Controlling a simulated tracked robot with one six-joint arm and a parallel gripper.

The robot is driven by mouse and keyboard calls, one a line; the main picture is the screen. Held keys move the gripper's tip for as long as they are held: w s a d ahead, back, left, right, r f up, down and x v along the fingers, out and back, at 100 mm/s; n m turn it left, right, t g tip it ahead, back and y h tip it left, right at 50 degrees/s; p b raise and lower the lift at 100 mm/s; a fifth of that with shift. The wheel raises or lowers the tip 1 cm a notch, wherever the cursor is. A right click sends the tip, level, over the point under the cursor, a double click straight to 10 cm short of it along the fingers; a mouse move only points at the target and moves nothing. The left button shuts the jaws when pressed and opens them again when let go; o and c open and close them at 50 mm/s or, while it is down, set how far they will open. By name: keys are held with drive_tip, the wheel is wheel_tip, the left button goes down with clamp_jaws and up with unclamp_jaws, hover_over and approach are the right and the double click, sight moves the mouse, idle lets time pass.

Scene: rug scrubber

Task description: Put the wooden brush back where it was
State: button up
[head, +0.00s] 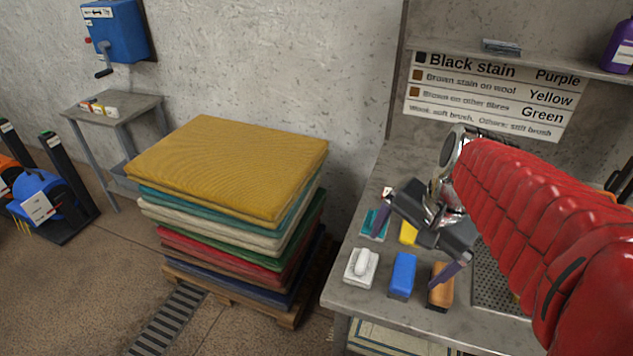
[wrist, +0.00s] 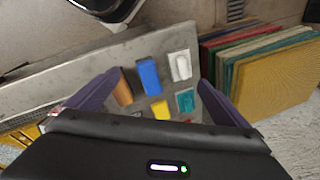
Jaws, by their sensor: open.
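The wooden brush (head: 438,288) is a brown block on the grey counter, at the right end of the front row of brushes. In the wrist view the wooden brush (wrist: 123,88) lies beside the blue brush, near the left finger. My gripper (head: 418,246) is open and empty above the brushes, with its fingers spread wide. One finger partly covers the wooden brush in the head view. The blue brush (head: 402,275) and white brush (head: 361,267) stand to its left. A yellow block (head: 408,232) and a teal block (head: 375,223) sit behind.
A perforated metal plate (head: 490,285) is right of the wooden brush. A stack of folded rugs (head: 230,165) stands on a pallet left of the counter (head: 345,293). A stain sign (head: 490,95) hangs on the wall under a shelf holding a purple bottle (head: 619,45).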

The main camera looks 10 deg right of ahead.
drive_tip(key=s+a+r+n+t, duration=0.2)
drive_tip(key=s+a+n, duration=0.1)
drive_tip(key=a+n, duration=0.7)
drive_tip(key=shift+s+a+n+t+h, duration=0.15)
drive_tip(key=shift+a+n+t+h, duration=0.2)
drive_tip(key=shift+n, duration=0.45)
